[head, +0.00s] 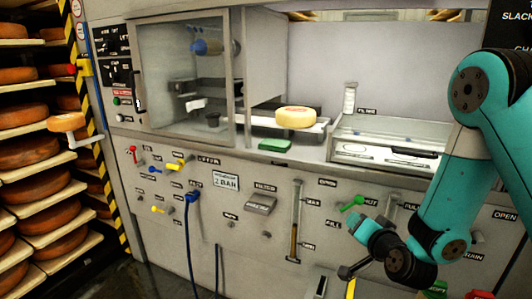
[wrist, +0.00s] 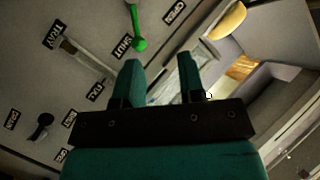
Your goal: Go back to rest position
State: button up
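My gripper (wrist: 160,66) shows in the wrist view with its two teal fingers apart and nothing between them. In the head view my teal arm comes down on the right and folds back, with its wrist end in front of the control panel (head: 262,222). The fingers are hard to make out there. A green lever (head: 352,203) on the panel is just above the wrist end. In the wrist view the green lever (wrist: 138,43) appears beyond the left fingertip, and I see no clear contact.
A glass-fronted cabinet (head: 185,75) is behind, left. A clear-walled tray (head: 385,140) is near my arm. Cheese shelves (head: 40,140) stand at far left. A blue hose (head: 188,240) hangs from the panel.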

jog(key=s+a+r+n+g+y+p, duration=0.3)
jog(key=s+a+r+n+g+y, duration=0.45)
jog(key=a+r, duration=0.45)
jog(key=s+r+n+g+h+p, duration=0.1)
jog(key=s+r+n+g+h, duration=0.1)
jog(key=s, duration=0.9)
jog(key=s+r+n+g+h+p, duration=0.1)
jog(key=s+r+n+g, duration=0.3)
jog(key=s, duration=0.7)
notch_tip(320, 180, up, 2)
jog(key=shift+d+r+n+g+h, duration=0.1)
jog(key=shift+d+n+g+h, duration=0.3)
jog(key=shift+g+h, duration=0.25)
jog(key=shift+w, duration=0.1)
dwell(3.7)
